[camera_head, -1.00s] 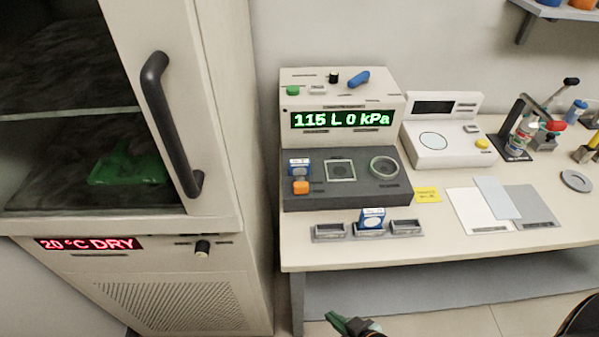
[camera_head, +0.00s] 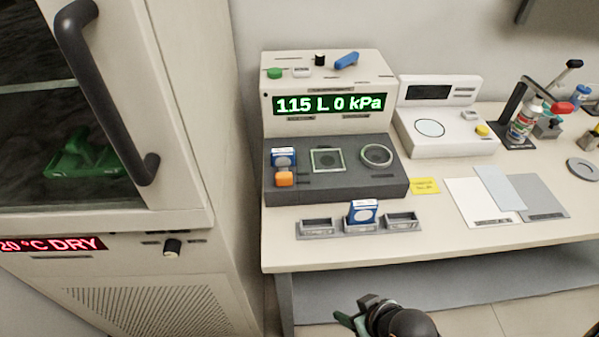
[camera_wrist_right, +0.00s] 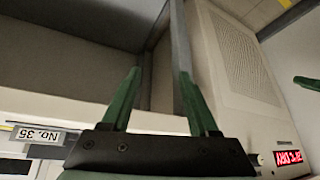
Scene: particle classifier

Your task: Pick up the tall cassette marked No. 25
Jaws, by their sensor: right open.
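A blue-and-white cassette (camera_head: 363,212) stands upright in the middle holder of a grey three-part rack (camera_head: 318,228) near the table's front edge. Another blue-and-white cassette (camera_head: 283,157) stands at the left of the dark instrument deck. Their numbers are too small to read in the head view. The right wrist view shows an upside-down label (camera_wrist_right: 38,135) that seems to read No. 35. My right gripper (camera_head: 360,312) is below and in front of the table edge, apart from the cassettes. Its green fingers (camera_wrist_right: 158,92) are open and empty. A green finger-like tip (camera_wrist_right: 306,81), perhaps my left gripper's, shows at the right edge.
The instrument (camera_head: 325,85) reads 115 L 0 kPa. A balance (camera_head: 440,125), yellow note (camera_head: 424,186) and flat sheets (camera_head: 480,203) are to the right. A cabinet (camera_head: 180,100) stands at left. The rack's outer holders look empty.

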